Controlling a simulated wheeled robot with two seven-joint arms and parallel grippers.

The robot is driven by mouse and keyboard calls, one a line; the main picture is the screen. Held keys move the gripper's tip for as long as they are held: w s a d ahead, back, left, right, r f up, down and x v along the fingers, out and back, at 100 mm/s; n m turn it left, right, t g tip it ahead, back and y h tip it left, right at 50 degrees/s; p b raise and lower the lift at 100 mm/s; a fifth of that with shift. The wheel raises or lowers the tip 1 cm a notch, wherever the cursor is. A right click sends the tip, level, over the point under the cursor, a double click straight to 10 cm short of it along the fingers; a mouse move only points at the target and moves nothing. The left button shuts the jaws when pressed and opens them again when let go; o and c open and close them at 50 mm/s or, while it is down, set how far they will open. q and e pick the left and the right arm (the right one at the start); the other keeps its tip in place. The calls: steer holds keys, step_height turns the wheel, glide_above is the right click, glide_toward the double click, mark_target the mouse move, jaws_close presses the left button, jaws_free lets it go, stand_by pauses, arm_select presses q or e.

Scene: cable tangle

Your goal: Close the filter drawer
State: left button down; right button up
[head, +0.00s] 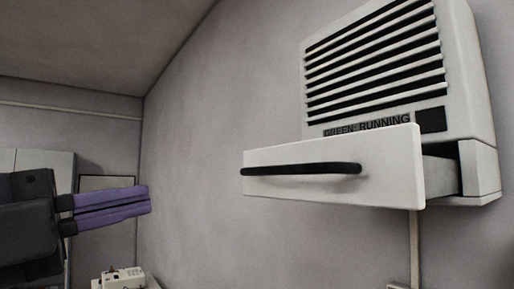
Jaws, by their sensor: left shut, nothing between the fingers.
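The filter drawer (395,160) is a white panel with a black bar handle (302,169). It sticks out from the lower part of a white wall unit (479,90), with a gap behind its front. Black slats (378,55) and the words "GREEN: RUNNING" show above it. My left gripper (149,199), with purple fingers, is at the left, pointing right. Its fingers are together and empty. It appears well to the left of the drawer in the picture and touches nothing that I can see. My right gripper is not in view.
A pale wall (200,130) fills the middle. A small white device (122,279) stands at the bottom left, below my left gripper. A pale cabinet (45,161) is behind my left arm. A thin conduit (413,245) runs down below the drawer. The space between gripper and drawer looks clear.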

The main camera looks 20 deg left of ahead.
arm_select(q)
steer(key=p, duration=0.6)
glide_toward(303, 177)
steer(key=shift+w+d+r, duration=0.3)
steer(key=shift+w+r, duration=0.15)
steer(key=shift+r, duration=0.05)
steer(key=shift+w+d+r, duration=0.3)
steer(key=shift+w+r, duration=0.1)
steer(key=shift+r, duration=0.15)
steer(key=shift+w+d, duration=0.25)
steer(key=shift+w, duration=0.1)
steer(key=shift+w+d+p, duration=0.35)
steer(key=shift+w+p, duration=0.1)
steer(key=p+x, duration=0.1)
steer(key=x, duration=0.1)
steer(key=p+x, duration=0.2)
steer(key=x, duration=0.1)
steer(key=f+p+x, duration=0.1)
steer(key=x, duration=0.2)
steer(key=shift+w+d+f, duration=0.1)
steer(key=shift+w+d, duration=0.05)
steer(key=shift+d, duration=0.05)
steer(key=w+d+p, duration=0.1)
steer(key=w, duration=0.1)
steer(key=w+d+p, duration=0.1)
steer(key=w+d, duration=0.1)
steer(key=shift+f, duration=0.15)
